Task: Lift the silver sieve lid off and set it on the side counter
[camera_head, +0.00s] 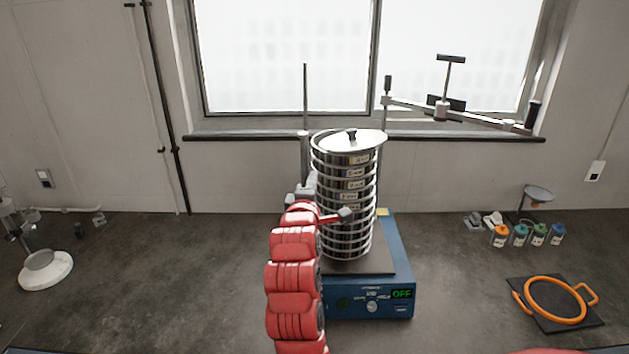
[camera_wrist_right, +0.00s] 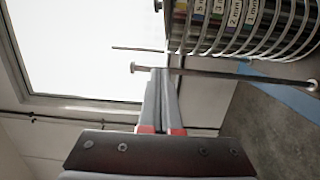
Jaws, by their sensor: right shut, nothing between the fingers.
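The silver sieve lid (camera_head: 335,141) with a black knob (camera_head: 351,134) sits on top of a tall stack of sieves (camera_head: 345,240). Its right edge appears to overhang the stack slightly. My right gripper (camera_head: 345,213) is shut and empty, well below the lid, overlapping the left-middle part of the stack in the head view. In the right wrist view its closed fingers (camera_wrist_right: 160,98) point up beside a thin metal rod (camera_wrist_right: 240,71), with the labelled sieves (camera_wrist_right: 240,25) at upper right. The lid is hardly seen there. My left gripper is out of view.
The blue shaker base (camera_head: 345,300) shows OFF. A clamp arm (camera_head: 460,113) is swung out to the right of the stack. Small bottles (camera_head: 520,236) and an orange ring on a dark mat (camera_head: 520,286) are at right. A white stand (camera_head: 47,270) is at left. The grey counter (camera_head: 445,290) is clear between shaker and mat.

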